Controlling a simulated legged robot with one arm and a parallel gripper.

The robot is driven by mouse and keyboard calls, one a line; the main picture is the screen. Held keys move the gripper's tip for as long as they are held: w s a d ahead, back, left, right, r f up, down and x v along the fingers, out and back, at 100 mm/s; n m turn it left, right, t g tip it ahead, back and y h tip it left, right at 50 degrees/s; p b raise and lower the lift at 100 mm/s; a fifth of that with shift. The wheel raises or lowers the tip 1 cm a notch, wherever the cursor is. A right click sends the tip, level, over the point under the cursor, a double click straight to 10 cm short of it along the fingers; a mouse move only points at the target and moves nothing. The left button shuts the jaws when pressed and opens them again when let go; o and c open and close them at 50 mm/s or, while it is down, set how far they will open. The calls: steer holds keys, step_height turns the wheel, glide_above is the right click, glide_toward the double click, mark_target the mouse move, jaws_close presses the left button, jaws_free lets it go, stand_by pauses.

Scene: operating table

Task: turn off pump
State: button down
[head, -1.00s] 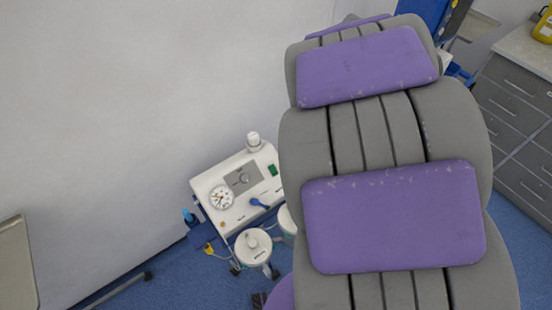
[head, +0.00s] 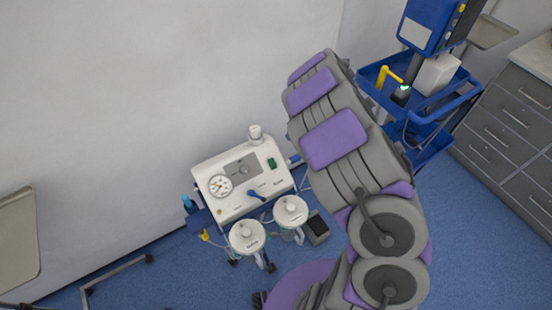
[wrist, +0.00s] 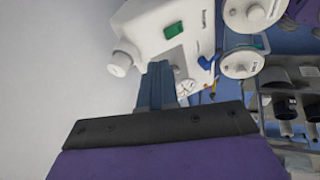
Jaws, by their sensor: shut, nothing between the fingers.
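The pump is a white box (head: 232,205) with a dial gauge, a grey panel, a blue knob (head: 255,196) and a green rocker switch (head: 272,163) near its right edge. The switch also shows in the wrist view (wrist: 173,24), just above my gripper (wrist: 160,66). My gripper's blue-grey fingers are shut and empty. They hide part of the pump front; I cannot tell their distance from it. My grey and purple arm (head: 333,138) stands right of the pump in the head view. My gripper is not clearly made out there.
Two white-lidded jars (head: 246,238) (head: 290,210) stand in front of the pump. A blue trolley (head: 461,106) is at the back right, beside grey drawers (head: 515,130). A metal tray (head: 20,235) is at the left.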

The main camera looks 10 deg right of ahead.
steer(key=shift+s+a+f+n+g, duration=0.15)
steer(key=shift+s+a+f+g, duration=0.15)
steer(key=shift+s+f, duration=0.3)
steer(key=shift+s+a+f+n+g, duration=0.15)
steer(key=shift+s+a+f+g, duration=0.2)
steer(key=shift+s, duration=0.3)
steer(key=shift+d+f, duration=0.1)
steer(key=b, duration=0.4)
glide_above(272, 167)
steer(key=d, duration=0.2)
steer(key=f, duration=1)
steer(key=shift+s+a+f, duration=0.2)
steer(key=shift+a+f, duration=0.05)
steer(key=shift+f, duration=0.15)
steer(key=shift+w+a+f, duration=0.1)
steer(key=shift+w+f, duration=0.45)
steer(key=shift+w+f+p, duration=0.1)
steer(key=shift+w+p, duration=0.1)
steer(key=shift+p, duration=0.15)
steer(key=shift+s, duration=0.15)
steer(key=shift+s+d+f, duration=0.1)
steer(key=shift+s+d, duration=0.1)
steer(key=shift+s, duration=0.45)
